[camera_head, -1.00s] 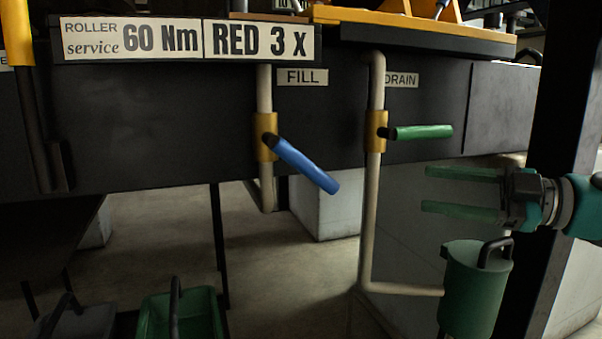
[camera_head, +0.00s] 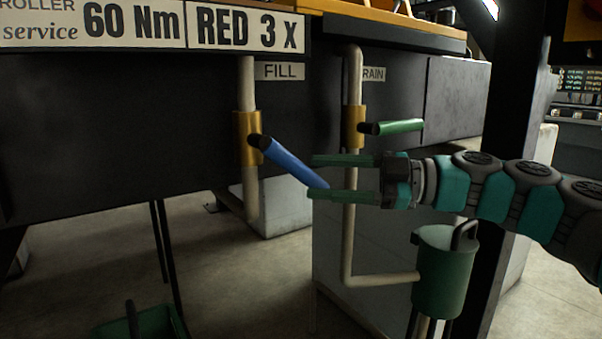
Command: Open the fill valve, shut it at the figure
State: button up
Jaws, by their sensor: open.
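The fill valve is a brass body (camera_head: 247,138) on a pale pipe, under the FILL label (camera_head: 279,71). Its blue lever (camera_head: 293,163) slants down to the right. My gripper (camera_head: 315,176) is open, its two green fingers pointing left. In the picture the fingertips lie at the lower end of the blue lever; I cannot tell whether they touch it. The drain valve (camera_head: 353,127) has a green lever (camera_head: 398,127) lying nearly level to the right, just above my gripper. The DRAIN label is partly hidden by its pipe. No readable fill figure shows.
A green can (camera_head: 444,272) with a black handle stands below my arm, by the drain pipe's outlet (camera_head: 384,280). A dark post (camera_head: 510,130) rises behind my arm. A green bin (camera_head: 138,325) is at the lower left. A sign (camera_head: 150,25) reads "60 Nm RED 3 x".

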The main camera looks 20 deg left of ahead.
aim_at(316, 176)
jog(key=shift+s+a, duration=0.15)
jog(key=shift+a, duration=1.8)
grip_shut()
